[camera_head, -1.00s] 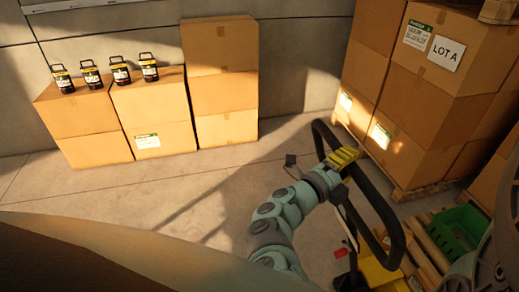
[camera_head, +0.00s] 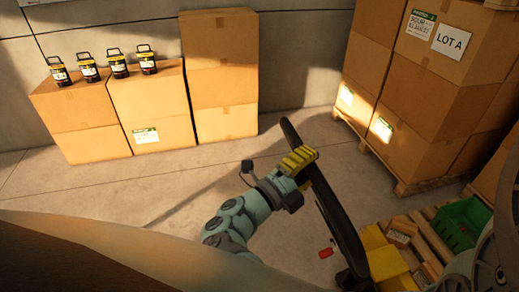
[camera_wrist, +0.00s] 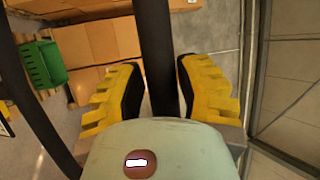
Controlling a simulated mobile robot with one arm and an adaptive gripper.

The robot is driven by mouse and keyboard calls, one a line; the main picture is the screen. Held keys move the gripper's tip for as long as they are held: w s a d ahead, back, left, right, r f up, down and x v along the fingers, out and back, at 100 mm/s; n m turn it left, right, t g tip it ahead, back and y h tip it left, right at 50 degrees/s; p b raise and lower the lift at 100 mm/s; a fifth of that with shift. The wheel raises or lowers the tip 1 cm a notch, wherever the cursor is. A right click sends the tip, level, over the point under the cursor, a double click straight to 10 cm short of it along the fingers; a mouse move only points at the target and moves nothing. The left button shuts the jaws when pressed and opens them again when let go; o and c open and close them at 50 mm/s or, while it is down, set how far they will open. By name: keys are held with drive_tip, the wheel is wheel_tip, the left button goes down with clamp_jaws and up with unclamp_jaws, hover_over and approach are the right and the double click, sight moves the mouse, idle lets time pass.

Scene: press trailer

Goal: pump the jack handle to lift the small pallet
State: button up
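The jack handle (camera_head: 338,222) is a black loop, tilted and seen nearly edge-on in the head view. It also shows in the wrist view as a black bar (camera_wrist: 158,55) running between my fingers. My gripper (camera_head: 300,160), with yellow fingers, is closed around a bar of the handle near its upper end. The wrist view shows one finger on each side of the bar (camera_wrist: 160,92). The yellow jack body (camera_head: 388,268) is at the bottom right. The small wooden pallet (camera_head: 432,247) lies beside it, partly hidden, with a green crate (camera_head: 460,222) on it.
Large stacked cartons (camera_head: 425,75) marked LOT A stand on another pallet (camera_head: 400,183) at the right. More cartons (camera_head: 155,105) line the back wall, with several lanterns (camera_head: 120,62) on top. A small red piece (camera_head: 326,253) is near the handle base. The middle floor is clear.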

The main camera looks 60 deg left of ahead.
drive_tip(key=o, duration=0.4)
drive_tip(key=shift+r, duration=0.2)
drive_tip(key=shift+s+r, duration=0.1)
drive_tip(key=shift+r, duration=4.75)
